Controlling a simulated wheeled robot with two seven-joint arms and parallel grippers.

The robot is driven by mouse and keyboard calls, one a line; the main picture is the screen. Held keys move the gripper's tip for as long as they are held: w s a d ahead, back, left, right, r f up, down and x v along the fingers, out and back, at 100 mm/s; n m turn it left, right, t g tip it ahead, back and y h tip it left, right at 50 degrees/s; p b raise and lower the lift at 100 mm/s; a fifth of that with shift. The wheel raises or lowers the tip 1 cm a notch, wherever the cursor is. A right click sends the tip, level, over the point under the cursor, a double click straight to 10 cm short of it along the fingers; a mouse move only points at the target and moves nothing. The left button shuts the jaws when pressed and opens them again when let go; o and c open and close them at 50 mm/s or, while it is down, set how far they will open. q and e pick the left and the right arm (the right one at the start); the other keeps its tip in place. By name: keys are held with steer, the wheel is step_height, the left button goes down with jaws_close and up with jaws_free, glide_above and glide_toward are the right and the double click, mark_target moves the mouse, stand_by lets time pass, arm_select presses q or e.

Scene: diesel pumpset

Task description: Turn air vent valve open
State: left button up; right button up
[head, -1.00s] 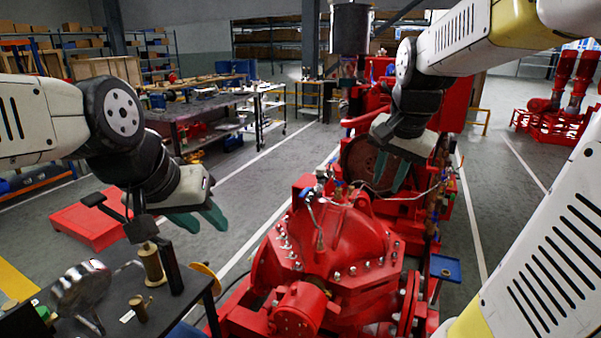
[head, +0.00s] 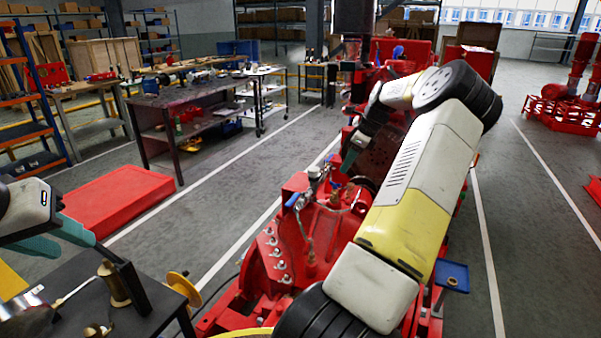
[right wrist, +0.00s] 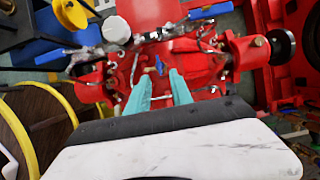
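The red pump (head: 262,262) carries pipe fittings on top. A blue valve handle (head: 291,200) shows there in the head view; I cannot tell which valve is the air vent valve. My right gripper (head: 349,160) is above and behind these fittings. In the right wrist view its two teal fingers (right wrist: 160,74) are apart, with a small blue handle (right wrist: 159,65) just beyond and between the tips. No contact is visible. Larger blue handles show at the upper right (right wrist: 210,10) and left (right wrist: 52,56). My left gripper (head: 72,240) is open and empty, above the black table.
The black table (head: 150,325) at lower left holds brass parts. A yellow wheel (head: 184,288) stands at its edge. A blue tray (head: 452,276) stands right of the pump. A red platform (head: 125,200) lies on the floor. The right aisle is clear.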

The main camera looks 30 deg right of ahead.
mark_target(335, 185)
steer(key=x, duration=0.6)
steer(key=shift+w+a+f, duration=0.1)
steer(key=shift+a+f, duration=0.05)
steer(key=shift+f, duration=0.25)
jaws_close()
